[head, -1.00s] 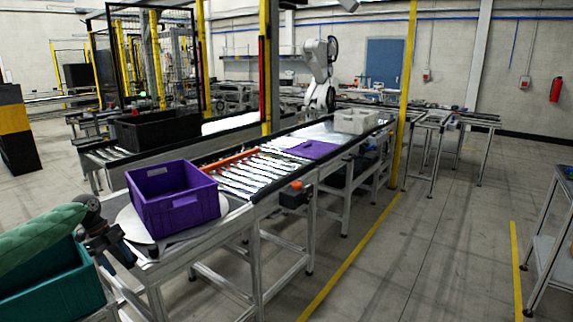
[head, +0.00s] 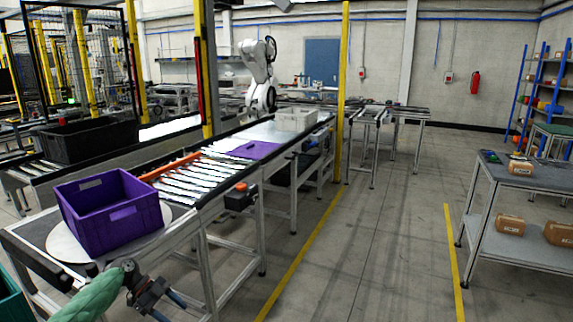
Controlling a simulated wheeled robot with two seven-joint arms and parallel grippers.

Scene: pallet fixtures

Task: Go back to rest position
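My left arm, in a green textured sleeve, comes in at the bottom left of the head view. Its dark wrist carries my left gripper (head: 165,307), whose two fingers look apart, with nothing seen between them. The gripper is in front of the near end of the conveyor line, below and right of the purple crate (head: 110,215). The fingertips are partly cut off by the lower edge. My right gripper is out of view.
The purple crate sits on a round plate (head: 155,237) at the conveyor end. A teal crate (head: 10,300) is cut off at the left edge. A grey table (head: 520,175) with cardboard boxes (head: 510,225) on its lower shelf stands right. The floor between (head: 370,250) is clear.

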